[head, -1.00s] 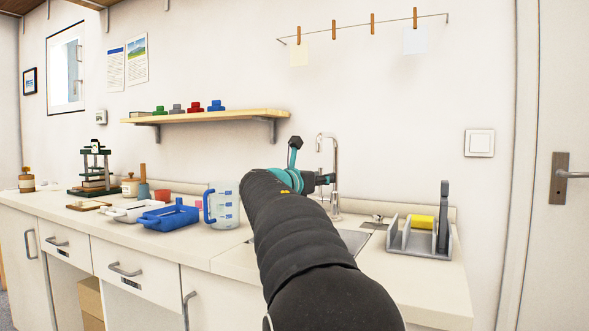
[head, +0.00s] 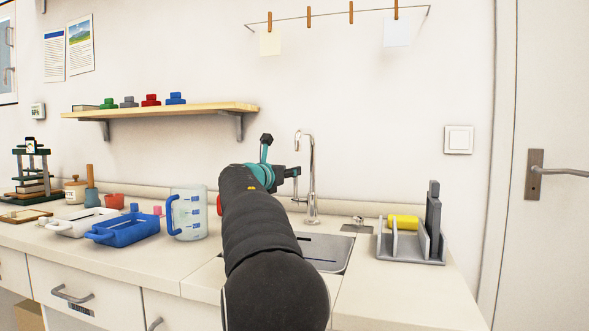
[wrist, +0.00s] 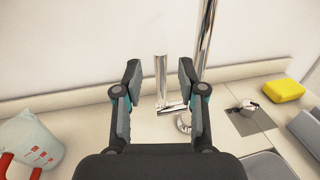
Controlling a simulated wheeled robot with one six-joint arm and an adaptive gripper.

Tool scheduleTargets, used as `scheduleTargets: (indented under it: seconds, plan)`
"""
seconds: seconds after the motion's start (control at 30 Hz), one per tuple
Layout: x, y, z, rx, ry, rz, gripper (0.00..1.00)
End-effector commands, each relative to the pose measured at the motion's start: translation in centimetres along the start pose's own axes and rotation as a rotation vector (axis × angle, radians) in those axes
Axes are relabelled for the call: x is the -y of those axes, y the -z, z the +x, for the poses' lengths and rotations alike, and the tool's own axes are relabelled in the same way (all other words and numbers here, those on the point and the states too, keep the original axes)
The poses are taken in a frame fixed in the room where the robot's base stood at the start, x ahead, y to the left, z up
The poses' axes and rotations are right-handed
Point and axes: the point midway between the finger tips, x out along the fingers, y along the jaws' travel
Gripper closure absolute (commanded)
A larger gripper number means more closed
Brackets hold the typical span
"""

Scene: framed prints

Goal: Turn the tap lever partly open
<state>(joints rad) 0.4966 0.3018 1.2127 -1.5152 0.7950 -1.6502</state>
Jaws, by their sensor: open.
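The chrome tap (head: 311,178) stands upright behind the sink, with a hooked spout. My gripper (wrist: 160,88) is open and empty, left of the tap column. In the head view my arm partly hides the sink.
A grey rack (head: 412,250) with a yellow sponge (head: 403,222) stands right of the sink (head: 325,252). A measuring jug (head: 190,215) and blue tray (head: 125,231) stand left of my arm. A shelf (head: 165,111) hangs above. Some counter is clear in front.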

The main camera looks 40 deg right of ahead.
Motion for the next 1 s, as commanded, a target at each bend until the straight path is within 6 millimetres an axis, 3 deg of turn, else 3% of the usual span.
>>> scheduleTargets:
  seconds: [0.1,0.3,0.7,0.87,1.0]
  plan:
    - [0.0,-0.1,2.1,0.000,0.002,0.000,0.60]
    - [0.0,0.0,4.2,-0.001,0.000,0.000,0.60]
    - [0.0,0.0,4.8,0.000,-0.001,0.000,0.60]
    - [0.0,0.0,4.8,0.000,-0.001,0.000,0.97]
    - [0.0,0.0,4.8,0.000,0.000,0.000,1.00]
